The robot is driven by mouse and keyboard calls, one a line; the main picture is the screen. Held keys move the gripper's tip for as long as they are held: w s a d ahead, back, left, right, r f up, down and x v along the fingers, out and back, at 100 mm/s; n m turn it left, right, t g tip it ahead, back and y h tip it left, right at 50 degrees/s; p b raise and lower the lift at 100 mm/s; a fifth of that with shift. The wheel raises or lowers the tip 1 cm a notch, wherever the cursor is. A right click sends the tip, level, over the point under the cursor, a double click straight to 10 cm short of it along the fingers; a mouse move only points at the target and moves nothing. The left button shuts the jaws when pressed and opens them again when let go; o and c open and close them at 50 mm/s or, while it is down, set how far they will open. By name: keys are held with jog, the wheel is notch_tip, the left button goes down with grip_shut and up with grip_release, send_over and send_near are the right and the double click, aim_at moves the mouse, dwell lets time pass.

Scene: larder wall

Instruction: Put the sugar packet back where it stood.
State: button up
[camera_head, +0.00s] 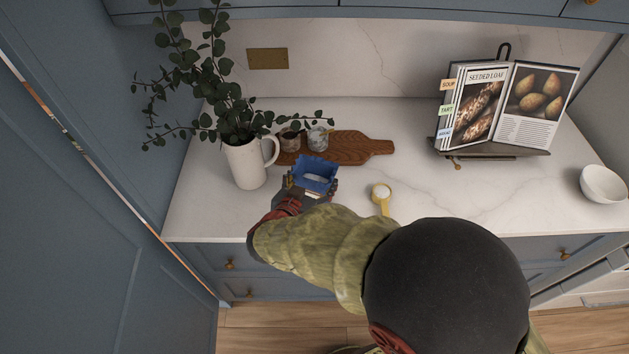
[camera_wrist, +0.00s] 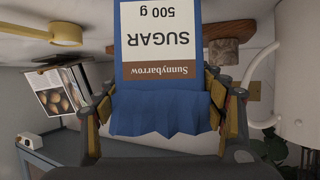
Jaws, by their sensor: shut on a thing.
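The sugar packet (camera_head: 316,172) is blue with a white and brown label. In the wrist view the packet (camera_wrist: 163,112) appears upside down in the picture, with "SUGAR 500 g" and "Sunnybarrow" readable. My gripper (camera_head: 314,186) is shut on the packet, with one finger on each side; its fingers (camera_wrist: 163,115) also show in the wrist view. In the head view the packet is at the front edge of the wooden board, right of the white jug. I cannot tell whether it touches the counter.
A white jug (camera_head: 247,165) with leafy stems stands left of the packet. Two small cups (camera_head: 290,139) (camera_head: 318,139) stand on the wooden board (camera_head: 365,150). A yellow scoop (camera_head: 382,196) lies to the right. A cookbook stand (camera_head: 490,148) and white bowl (camera_head: 603,184) are farther right, with clear counter between.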

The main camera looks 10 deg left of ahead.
jog(key=o, duration=1.5)
jog(key=shift+s+r, duration=0.25)
jog(key=p+v, duration=0.3)
jog(key=v, duration=0.8)
jog(key=shift+s, duration=0.25)
